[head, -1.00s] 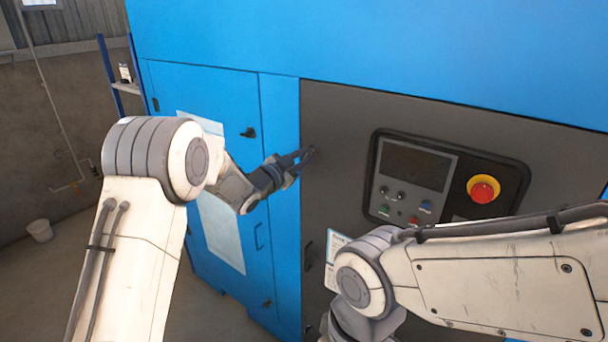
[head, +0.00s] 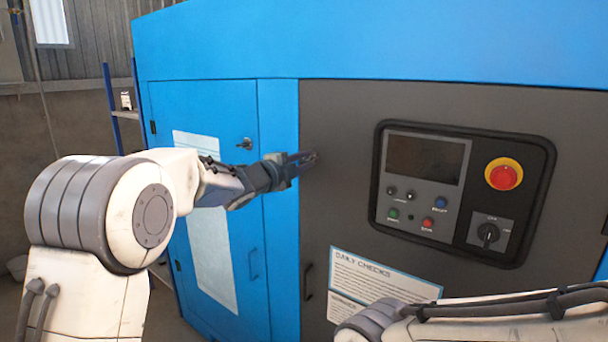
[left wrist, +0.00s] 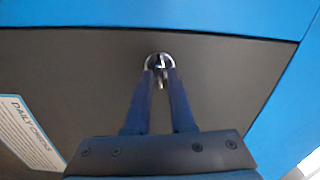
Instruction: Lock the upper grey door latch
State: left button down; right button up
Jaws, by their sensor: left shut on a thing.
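The upper grey door latch (left wrist: 159,62) is a small metal latch with a round base on the grey door (head: 345,120), near the door's upper left edge in the head view. My left gripper (head: 308,159) reaches it from the left. In the left wrist view the two fingers (left wrist: 160,76) are shut on the latch's small handle, with the round base showing just beyond the tips. In the head view the fingertips mostly hide the latch. My right gripper is out of view; only part of my right arm shows at the lower right.
The blue door (head: 190,105) at left has its own black latch (head: 245,144) and handle. On the grey door are a control panel (head: 465,190) with a red emergency button (head: 503,175), a Daily Checks sheet (head: 375,278) and a dark handle (head: 307,282). A shelf stands behind at left.

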pick_arm(q)
jog(key=shift+f+m+b, duration=0.1)
jog(key=shift+m+b, duration=0.6)
jog(key=shift+m, duration=0.2)
jog(key=c, duration=0.9)
grip_release()
jog(key=shift+c, duration=0.2)
jog(key=b+v, duration=0.2)
jog(key=v, duration=0.8)
jog(key=shift+s, duration=0.2)
jog(key=shift+a, duration=0.1)
